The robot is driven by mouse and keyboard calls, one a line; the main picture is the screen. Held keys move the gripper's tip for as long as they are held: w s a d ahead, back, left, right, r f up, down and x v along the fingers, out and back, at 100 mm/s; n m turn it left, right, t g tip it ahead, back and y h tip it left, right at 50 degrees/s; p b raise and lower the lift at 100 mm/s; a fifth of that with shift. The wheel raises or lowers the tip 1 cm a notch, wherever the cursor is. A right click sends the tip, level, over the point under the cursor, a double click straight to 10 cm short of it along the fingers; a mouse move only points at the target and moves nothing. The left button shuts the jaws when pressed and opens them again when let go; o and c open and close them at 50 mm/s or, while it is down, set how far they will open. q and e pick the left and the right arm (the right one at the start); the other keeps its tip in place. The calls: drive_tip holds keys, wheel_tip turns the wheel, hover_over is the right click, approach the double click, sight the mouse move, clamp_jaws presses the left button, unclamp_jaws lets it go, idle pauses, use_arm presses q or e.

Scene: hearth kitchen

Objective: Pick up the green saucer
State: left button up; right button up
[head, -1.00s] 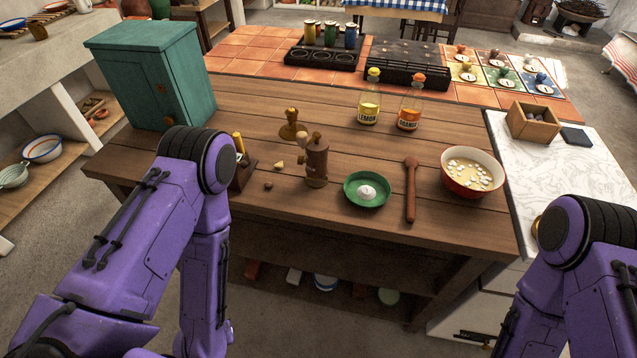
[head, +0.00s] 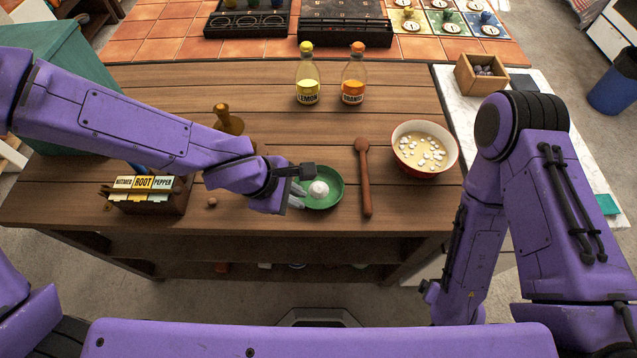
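The green saucer (head: 331,202) lies on the wooden table near its front edge, with a small round white thing (head: 318,189) in it. My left gripper (head: 298,189) is at the saucer's left rim, reaching in from the left. Its fingers overlap the rim in the picture and hide part of it. Whether they are closed on the rim cannot be made out. The saucer looks flat on the table.
A wooden spoon (head: 364,180) lies just right of the saucer, with a red bowl (head: 455,168) beyond it. Lemon (head: 307,85) and orange (head: 353,85) bottles stand behind. A spice box (head: 165,203) stands left, and a brown pestle-like piece (head: 228,122) stands behind my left arm.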

sight(319, 210)
use_arm(q)
drive_tip(key=shift+s+d+f+b, duration=0.1)
drive_tip(key=shift+d+f+b, duration=0.15)
drive_tip(key=shift+f, duration=0.3)
drive_tip(key=shift+d+f+b, duration=0.15)
drive_tip(key=shift+d+f, duration=0.15)
drive_tip(key=shift+f, duration=0.2)
drive_tip(key=b+x, duration=0.2)
drive_tip(key=x, duration=0.2)
drive_tip(key=shift+w+d+f, duration=0.1)
drive_tip(key=shift+w, duration=0.15)
drive_tip(key=shift+w+d+f, duration=0.1)
drive_tip(key=shift+d+f, duration=0.05)
drive_tip(key=shift+d, duration=0.1)
use_arm(e)
wheel_tip(319, 210, down, 4)
drive_tip(key=shift+s+r, duration=0.1)
drive_tip(key=shift+s, duration=0.05)
use_arm(q)
drive_tip(key=shift+a, duration=0.1)
clamp_jaws()
